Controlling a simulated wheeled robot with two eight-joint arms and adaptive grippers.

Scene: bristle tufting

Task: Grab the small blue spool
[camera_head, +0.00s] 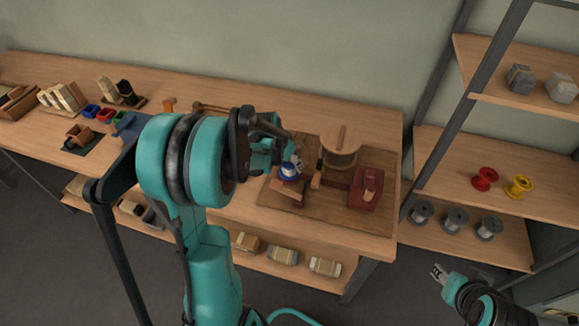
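The small blue spool (289,170), with white flanges, is at the left part of the dark wooden board on the workbench, by a reddish-brown block. My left gripper (294,162) reaches over it from the upper left, its fingertips at the spool's upper edge. My own arm and the small scale hide whether the fingers are closed around it. My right gripper (438,272) is at the lower right, away from the bench, with its fingertips apart and nothing between them.
A round wooden drum (340,147) and a dark red block (366,188) stand right of the spool. A red spool (485,179), a yellow spool (518,186) and several grey spools (455,220) are on the right shelves. Colored bins (105,115) sit at the bench's left.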

